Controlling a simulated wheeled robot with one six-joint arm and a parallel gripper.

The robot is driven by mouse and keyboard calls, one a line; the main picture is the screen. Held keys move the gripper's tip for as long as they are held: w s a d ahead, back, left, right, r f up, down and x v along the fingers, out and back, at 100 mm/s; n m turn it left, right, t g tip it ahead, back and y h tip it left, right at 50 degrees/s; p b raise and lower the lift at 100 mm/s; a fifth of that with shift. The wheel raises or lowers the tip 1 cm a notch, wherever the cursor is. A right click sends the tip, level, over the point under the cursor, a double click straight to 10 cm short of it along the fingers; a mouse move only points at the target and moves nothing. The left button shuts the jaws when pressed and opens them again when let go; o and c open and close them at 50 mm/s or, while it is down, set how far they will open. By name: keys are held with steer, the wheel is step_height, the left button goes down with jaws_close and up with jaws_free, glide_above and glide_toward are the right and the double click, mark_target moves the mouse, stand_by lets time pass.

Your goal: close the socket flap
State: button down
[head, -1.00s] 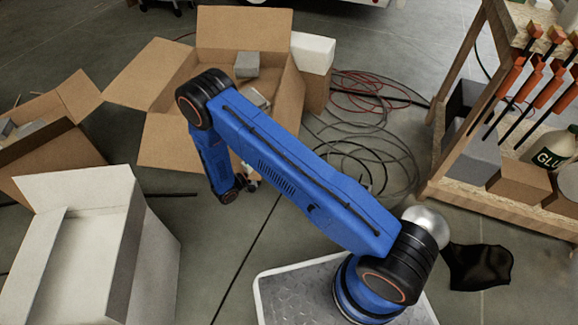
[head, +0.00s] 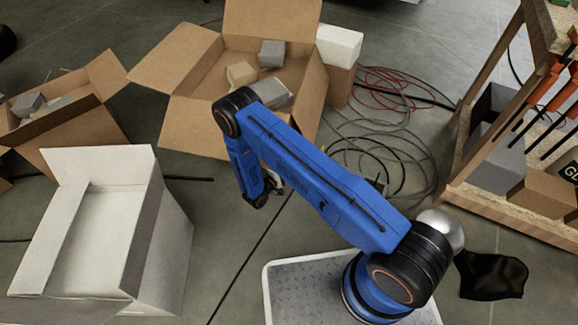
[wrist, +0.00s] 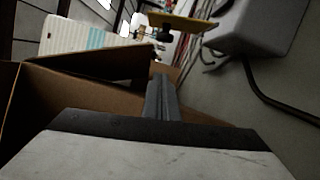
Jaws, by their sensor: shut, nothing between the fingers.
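I cannot make out a socket flap in either view. In the head view my gripper (head: 277,186) hangs low at the end of the folded blue arm, partly hidden behind the arm, over the floor in front of the open cardboard box. In the wrist view my gripper (wrist: 160,92) shows as a narrow grey pair of fingers, shut and empty. A pale grey box-shaped thing (wrist: 255,25) is at the top right of the wrist view, apart from the fingers; I cannot tell whether it is the socket.
The open cardboard box (head: 190,120) holds several blocks. A white open box (head: 150,220) stands at left. Red and dark cables (head: 405,165) lie coiled on the floor, near a wooden tool rack (head: 480,205). A black cloth (head: 492,275) lies at right. Floor between is mostly clear.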

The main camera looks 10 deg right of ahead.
steer(key=d, duration=0.6)
steer(key=shift+r, duration=0.45)
steer(key=shift+w+d, duration=0.1)
steer(key=shift+d, duration=0.05)
